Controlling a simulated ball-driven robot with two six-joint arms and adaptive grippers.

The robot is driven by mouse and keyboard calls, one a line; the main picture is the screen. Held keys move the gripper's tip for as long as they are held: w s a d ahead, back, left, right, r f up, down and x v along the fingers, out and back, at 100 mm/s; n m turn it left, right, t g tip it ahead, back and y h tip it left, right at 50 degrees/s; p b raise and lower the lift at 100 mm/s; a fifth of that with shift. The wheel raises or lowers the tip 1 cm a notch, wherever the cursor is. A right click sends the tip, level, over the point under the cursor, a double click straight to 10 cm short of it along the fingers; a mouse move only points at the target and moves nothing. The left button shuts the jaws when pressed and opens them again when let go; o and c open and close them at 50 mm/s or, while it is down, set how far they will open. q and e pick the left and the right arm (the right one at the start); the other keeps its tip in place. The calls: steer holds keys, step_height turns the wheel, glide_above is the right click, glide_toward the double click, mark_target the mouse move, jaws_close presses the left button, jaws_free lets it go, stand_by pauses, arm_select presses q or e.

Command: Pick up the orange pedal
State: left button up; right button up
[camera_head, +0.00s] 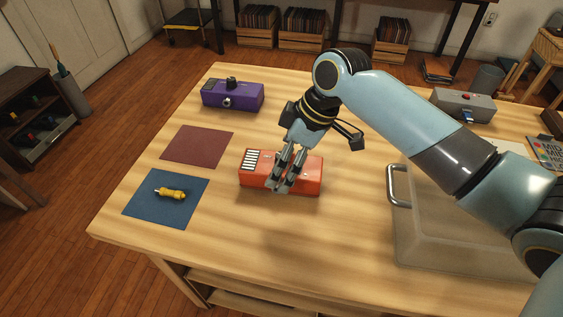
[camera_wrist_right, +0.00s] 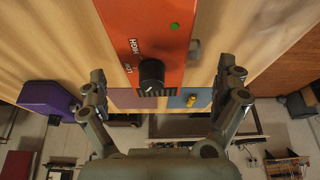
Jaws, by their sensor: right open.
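The orange pedal (camera_head: 308,172) lies on the wooden table, with a white striped patch at its left end. My right gripper (camera_head: 280,185) is over it, fingers pointing down and hiding part of its middle and front. In the right wrist view the pedal (camera_wrist_right: 150,35) shows a black knob, a green dot and lettering. There the open fingers of my right gripper (camera_wrist_right: 162,76) are spread to either side of the pedal's line, with nothing held. I cannot tell whether they touch it. My left gripper is not in view.
A purple pedal (camera_head: 232,95) stands at the back left. A maroon mat (camera_head: 197,146) and a blue mat (camera_head: 150,208) with a yellow tool (camera_head: 171,193) lie left. A translucent case (camera_head: 440,235) with a metal handle lies right. A grey box (camera_head: 463,105) stands at the back right.

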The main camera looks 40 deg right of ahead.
steer(key=shift+x, duration=2.05)
